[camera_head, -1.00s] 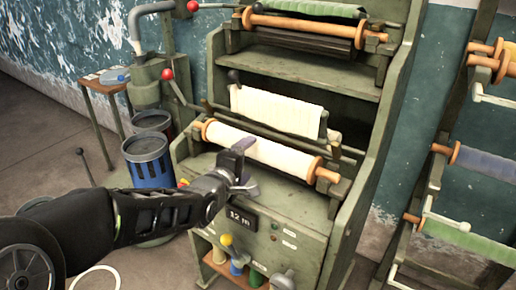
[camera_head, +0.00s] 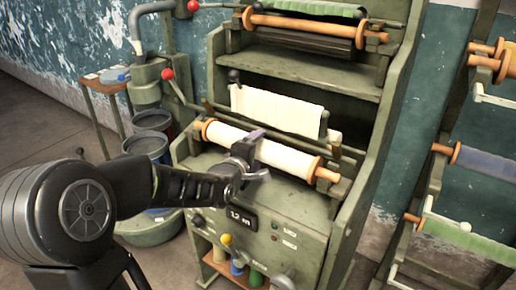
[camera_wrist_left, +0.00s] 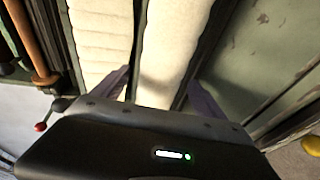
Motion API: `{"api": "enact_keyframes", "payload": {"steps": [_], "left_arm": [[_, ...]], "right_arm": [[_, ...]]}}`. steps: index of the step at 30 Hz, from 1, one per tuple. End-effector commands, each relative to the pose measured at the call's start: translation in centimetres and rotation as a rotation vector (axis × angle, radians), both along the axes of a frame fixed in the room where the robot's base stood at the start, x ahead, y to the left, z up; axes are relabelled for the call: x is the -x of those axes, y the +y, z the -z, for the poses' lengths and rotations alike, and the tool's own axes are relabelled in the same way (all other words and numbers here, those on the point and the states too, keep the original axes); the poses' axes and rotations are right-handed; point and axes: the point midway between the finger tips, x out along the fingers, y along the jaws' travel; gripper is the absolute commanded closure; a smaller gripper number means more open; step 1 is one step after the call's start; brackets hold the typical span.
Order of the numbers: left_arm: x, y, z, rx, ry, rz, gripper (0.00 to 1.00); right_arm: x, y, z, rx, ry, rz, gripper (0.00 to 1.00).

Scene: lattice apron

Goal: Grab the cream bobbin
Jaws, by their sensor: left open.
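The cream bobbin (camera_head: 288,158) lies across the front of the green machine, a pale roll with orange-brown wooden end flanges. It also shows in the left wrist view (camera_wrist_left: 172,45), running between the fingers. My left gripper (camera_head: 252,153) is open at the bobbin's middle, with one finger beyond the roll and one on its near side. In the left wrist view the left gripper (camera_wrist_left: 160,92) has its two purple-grey fingers apart on either side of the roll. Whether they touch it, I cannot tell. My right gripper is not in view.
Cream cloth (camera_head: 278,108) hangs from a bar just behind the bobbin. The machine's front panel (camera_head: 262,225) with a display and knobs is below. A blue bin (camera_head: 146,146) stands at left. A rack with a blue roll (camera_head: 488,164) stands at right.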

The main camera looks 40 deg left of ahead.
Motion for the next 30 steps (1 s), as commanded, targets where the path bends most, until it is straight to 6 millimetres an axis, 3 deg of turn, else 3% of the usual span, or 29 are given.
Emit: {"api": "enact_keyframes", "payload": {"steps": [16, 30], "left_arm": [[0.03, -0.02, -0.02, -0.001, 0.000, 0.000, 0.17], [0.03, -0.03, -0.02, -0.001, 0.000, 0.000, 0.55]], "right_arm": [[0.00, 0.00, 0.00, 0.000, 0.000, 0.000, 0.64], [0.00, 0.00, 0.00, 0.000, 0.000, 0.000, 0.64]]}}
